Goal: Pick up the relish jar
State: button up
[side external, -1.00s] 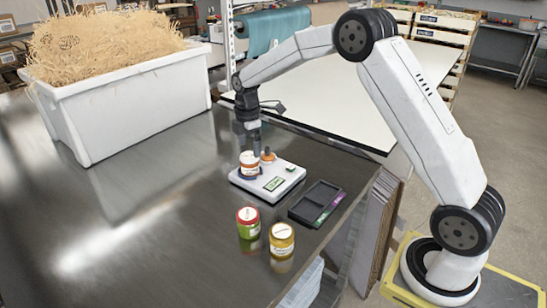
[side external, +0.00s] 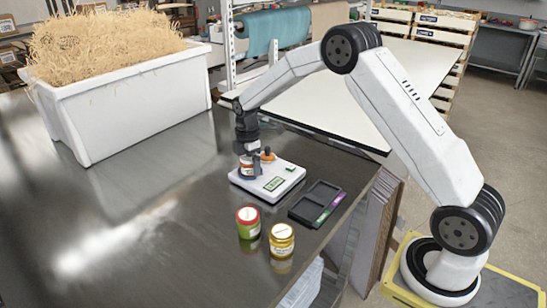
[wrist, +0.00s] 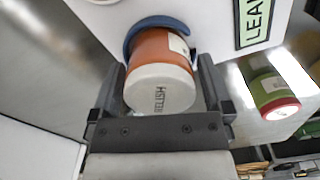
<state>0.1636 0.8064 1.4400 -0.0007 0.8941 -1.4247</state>
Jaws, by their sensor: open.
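The relish jar (wrist: 160,88), with a white lid marked RELISH and an orange-brown body, stands on the white scale (side external: 266,183). In the wrist view a blue curved holder (wrist: 150,28) curls around part of the jar's far side. My gripper (wrist: 162,85) is open, with one finger on each side of the jar. Whether the fingers touch the jar cannot be told. In the side view my gripper (side external: 247,155) is lowered over the jar (side external: 246,169) and hides its lid.
A red-lidded green jar (side external: 248,222) and a yellow jar (side external: 282,240) stand in front of the scale. A black divided tray (side external: 316,203) lies to its right. An orange knob (side external: 268,156) stands close beside my gripper. A white bin of straw (side external: 130,110) is at the back left.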

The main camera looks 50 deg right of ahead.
dwell(0.4)
jog(key=c, duration=1.3)
jog(key=shift+o, duration=0.2)
jog(key=shift+r, duration=0.2)
jog(key=shift+r, duration=0.5)
notch_tip(320, 180, up, 2)
jog(key=s+a+r, duration=0.2)
jog(key=s+r, duration=0.7)
jog(key=s, duration=0.4)
jog(key=shift+s+r, duration=0.35)
jog(key=shift+s, duration=0.05)
